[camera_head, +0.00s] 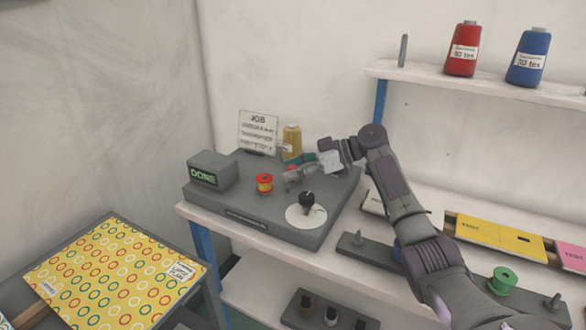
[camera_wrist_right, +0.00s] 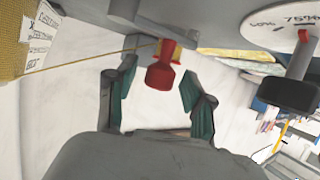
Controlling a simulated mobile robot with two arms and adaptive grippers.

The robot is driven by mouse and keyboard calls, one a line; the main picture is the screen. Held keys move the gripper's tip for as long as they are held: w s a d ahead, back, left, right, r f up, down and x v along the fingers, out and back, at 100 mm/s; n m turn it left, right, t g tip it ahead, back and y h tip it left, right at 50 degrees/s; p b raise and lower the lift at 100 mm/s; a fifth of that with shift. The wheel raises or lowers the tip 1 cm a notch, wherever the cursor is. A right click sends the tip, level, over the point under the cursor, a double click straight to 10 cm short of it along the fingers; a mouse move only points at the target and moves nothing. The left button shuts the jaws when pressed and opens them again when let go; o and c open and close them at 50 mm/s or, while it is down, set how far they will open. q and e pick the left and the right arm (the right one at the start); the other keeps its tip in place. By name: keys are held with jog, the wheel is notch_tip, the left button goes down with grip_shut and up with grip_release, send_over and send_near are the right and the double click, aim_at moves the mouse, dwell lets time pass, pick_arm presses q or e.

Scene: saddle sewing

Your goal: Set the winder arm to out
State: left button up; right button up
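The grey winder (camera_head: 265,205) stands on the left end of the white bench. A red and yellow bobbin (camera_head: 264,183) sits on its top. My right gripper (camera_head: 290,174) is over the winder's back part, right of the bobbin. In the right wrist view my right gripper (camera_wrist_right: 157,92) is open, its teal-padded fingers apart. A red knob-like part (camera_wrist_right: 162,76) shows between the fingertips, with yellow close behind it; I cannot tell whether it is the winder arm or part of the bobbin. No finger visibly touches it. My left gripper is not in view.
A small box reading DONE (camera_head: 209,171) is on the winder's left. A black knob (camera_head: 306,199) stands on a white percent dial (camera_head: 306,217) at the front right. A job card (camera_head: 258,131) and yellow thread cone (camera_head: 292,141) stand behind. A yellow thread (camera_wrist_right: 95,53) runs to the red part.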

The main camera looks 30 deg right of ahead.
jog(key=v, duration=1.2)
jog(key=shift+f, duration=0.1)
dwell(0.4)
